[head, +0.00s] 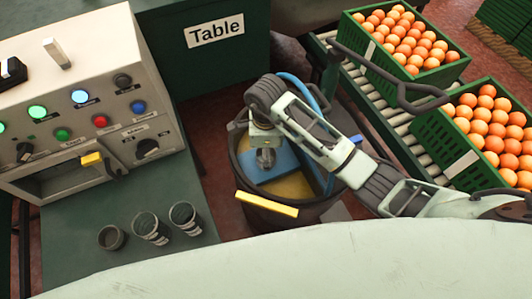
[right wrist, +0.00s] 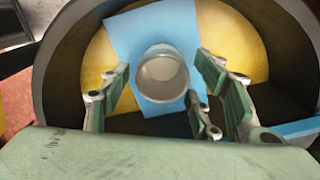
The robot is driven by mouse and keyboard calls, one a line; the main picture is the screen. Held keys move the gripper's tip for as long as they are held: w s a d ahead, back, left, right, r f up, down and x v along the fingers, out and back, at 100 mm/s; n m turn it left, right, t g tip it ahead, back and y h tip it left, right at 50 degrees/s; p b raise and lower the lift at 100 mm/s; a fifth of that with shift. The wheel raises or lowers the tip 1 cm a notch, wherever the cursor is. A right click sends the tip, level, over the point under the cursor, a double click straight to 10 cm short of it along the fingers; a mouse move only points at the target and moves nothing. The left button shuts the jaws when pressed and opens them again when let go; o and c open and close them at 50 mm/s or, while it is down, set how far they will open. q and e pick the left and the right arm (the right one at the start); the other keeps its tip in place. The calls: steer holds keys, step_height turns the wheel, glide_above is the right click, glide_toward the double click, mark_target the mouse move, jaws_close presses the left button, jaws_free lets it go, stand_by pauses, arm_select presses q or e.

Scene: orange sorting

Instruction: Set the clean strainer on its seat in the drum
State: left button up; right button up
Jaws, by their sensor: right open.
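The drum (head: 238,172) is a dark round vessel with a blue and yellow inside. In the right wrist view its dark wall (right wrist: 68,62) curves around the blue panel (right wrist: 137,40). A pale grey round cup, which looks like the strainer (right wrist: 162,73), is over the blue panel. Whether it touches a seat is hard to tell. My right gripper (right wrist: 160,88) is open, its fingers on either side of the strainer with gaps. In the head view my right gripper (head: 265,155) reaches down into the drum, mostly hiding the strainer. My left gripper is out of view.
Several-buttoned control panel (head: 65,140) stands at the left. Three grey cups, one of them (head: 150,228), stand on the green table (head: 80,262). A yellow bar (head: 266,204) lies at the drum's front rim. Orange crates (head: 440,72) sit on rollers at right.

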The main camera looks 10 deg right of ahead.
step_height(320, 180, up, 11)
steer(key=shift+f, duration=0.15)
stand_by(0.6)
